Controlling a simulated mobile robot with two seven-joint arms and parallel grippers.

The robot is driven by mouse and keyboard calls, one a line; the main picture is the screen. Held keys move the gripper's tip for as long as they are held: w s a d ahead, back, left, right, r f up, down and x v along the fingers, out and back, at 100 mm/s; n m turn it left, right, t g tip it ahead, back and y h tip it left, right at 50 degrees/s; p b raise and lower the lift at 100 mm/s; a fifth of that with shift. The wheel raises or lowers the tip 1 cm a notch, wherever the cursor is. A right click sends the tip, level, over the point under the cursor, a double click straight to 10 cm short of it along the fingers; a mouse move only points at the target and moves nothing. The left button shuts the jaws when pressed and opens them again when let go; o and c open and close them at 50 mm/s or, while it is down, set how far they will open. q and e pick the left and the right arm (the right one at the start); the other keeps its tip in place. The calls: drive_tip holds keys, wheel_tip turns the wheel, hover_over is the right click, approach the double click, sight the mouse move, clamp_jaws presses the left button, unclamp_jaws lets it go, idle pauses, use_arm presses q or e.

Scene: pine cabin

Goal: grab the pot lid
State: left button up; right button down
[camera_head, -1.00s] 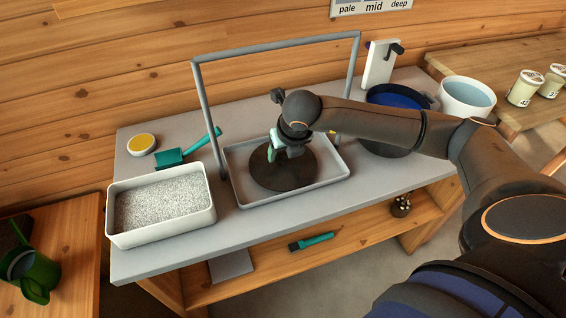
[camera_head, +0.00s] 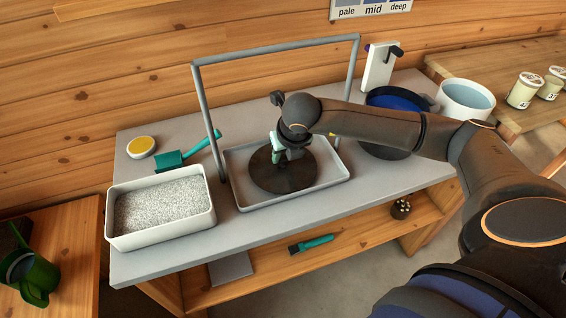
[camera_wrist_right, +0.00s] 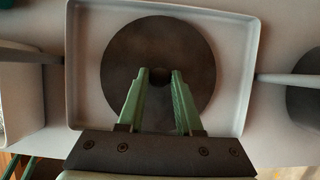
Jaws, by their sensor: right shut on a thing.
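The pot lid (camera_head: 262,178) is a dark round disc lying flat in a shallow grey tray (camera_head: 318,192). It also shows in the right wrist view (camera_wrist_right: 160,40), with a small dark knob at its middle. My right gripper (camera_head: 283,158) reaches down over the lid from above. In the right wrist view its green fingers (camera_wrist_right: 160,76) are shut on the knob, one on each side. The lid rests in the tray. My left gripper is not in view.
A grey frame (camera_head: 275,48) arches over the tray. A dark blue-lined pot (camera_head: 395,97) and white bucket (camera_head: 467,97) stand right. My arm partly hides a dark round thing (camera_head: 385,151).

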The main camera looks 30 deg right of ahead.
sight(284, 158)
drive_tip(key=shift+r, duration=0.1)
drive_tip(key=shift+r, duration=0.4)
wheel_tip(284, 158, up, 2)
drive_tip(key=shift+r, duration=0.15)
use_arm(q)
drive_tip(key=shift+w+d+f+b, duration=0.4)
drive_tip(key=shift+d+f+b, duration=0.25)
drive_tip(key=shift+b, duration=0.55)
use_arm(e)
drive_tip(key=s+d+r, duration=0.7)
drive_tip(key=s+r, duration=0.2)
drive_tip(key=s, duration=0.3)
drive_tip(key=shift+d+r, duration=0.15)
drive_tip(key=shift+r, duration=0.2)
